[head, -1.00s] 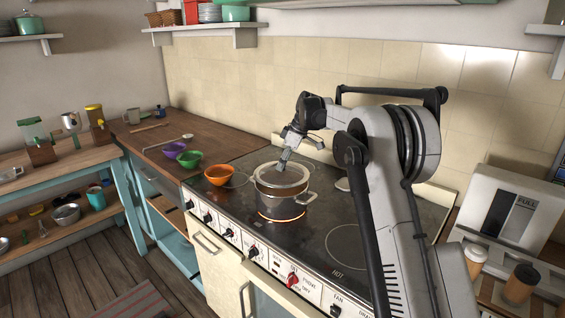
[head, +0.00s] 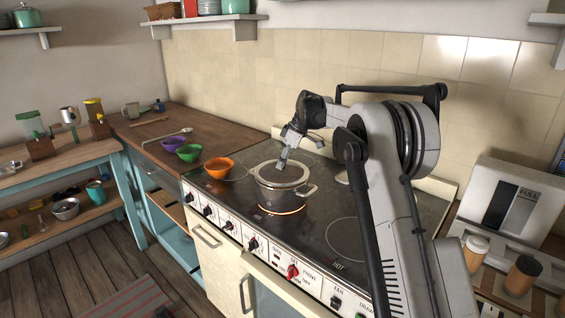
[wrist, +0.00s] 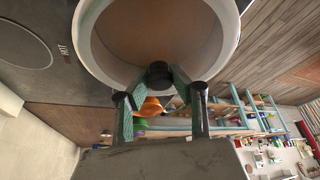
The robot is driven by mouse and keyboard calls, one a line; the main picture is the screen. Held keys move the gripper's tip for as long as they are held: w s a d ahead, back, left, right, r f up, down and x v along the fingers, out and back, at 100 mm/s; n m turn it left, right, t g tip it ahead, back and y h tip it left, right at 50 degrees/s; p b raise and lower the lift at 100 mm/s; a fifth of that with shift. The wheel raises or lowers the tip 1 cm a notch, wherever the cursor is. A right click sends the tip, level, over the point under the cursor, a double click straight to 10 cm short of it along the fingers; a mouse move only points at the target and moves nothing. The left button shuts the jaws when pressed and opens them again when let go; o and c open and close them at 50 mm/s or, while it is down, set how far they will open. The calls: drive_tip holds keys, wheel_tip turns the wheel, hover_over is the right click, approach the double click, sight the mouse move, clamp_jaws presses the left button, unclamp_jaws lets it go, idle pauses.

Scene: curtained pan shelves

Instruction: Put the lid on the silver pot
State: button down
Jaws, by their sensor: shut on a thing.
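The silver pot (head: 284,196) stands on a glowing burner of the stove, with a handle showing at its right. The lid (head: 262,174) has a light rim and a brownish middle. It lies level over the pot's mouth in the head view; I cannot tell whether it touches the rim all round. My gripper (head: 281,164) comes down from above and is shut on the lid's knob. In the wrist view, both fingers of my gripper (wrist: 160,90) close around the dark knob (wrist: 158,72), and the lid (wrist: 150,30) fills the top middle.
An orange bowl (head: 219,167) sits on the stove's left part. Green (head: 189,152) and purple (head: 173,143) bowls are near the wooden counter's edge (head: 150,125). A white appliance (head: 510,205) stands at the right. The front right burner (head: 345,236) is clear.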

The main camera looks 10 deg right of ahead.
drive_tip(key=shift+f+b, duration=0.3)
drive_tip(key=shift+f, duration=0.25)
drive_tip(key=c, duration=1.4)
unclamp_jaws()
drive_tip(key=shift+c, duration=0.2)
drive_tip(key=v, duration=1.2)
drive_tip(key=shift+s, duration=0.15)
drive_tip(key=s+a+r+m+t+h+b, duration=0.1)
drive_tip(key=s+r+m, duration=0.1)
drive_tip(key=s, duration=0.7)
drive_tip(key=s+a+r+m+t, duration=0.1)
drive_tip(key=s+a+r+m, duration=0.1)
drive_tip(key=s, duration=0.6)
drive_tip(key=s+a+r+m+h+b, duration=0.1)
drive_tip(key=s+r+m, duration=0.15)
drive_tip(key=s, duration=0.65)
drive_tip(key=s+f+m+t, duration=0.1)
drive_tip(key=s+f+m, duration=0.1)
drive_tip(key=s+f, duration=0.3)
drive_tip(key=s+f+m+t+h+b, duration=0.1)
drive_tip(key=s+f, duration=0.5)
drive_tip(key=s, duration=0.6)
drive_tip(key=s+f+m+t+h, duration=0.1)
drive_tip(key=s+f+m, duration=0.2)
drive_tip(key=s, duration=0.6)
wheel_tip(320, 180, down, 3)
drive_tip(key=shift+r+b, duration=0.1)
drive_tip(key=shift+b, duration=0.3)
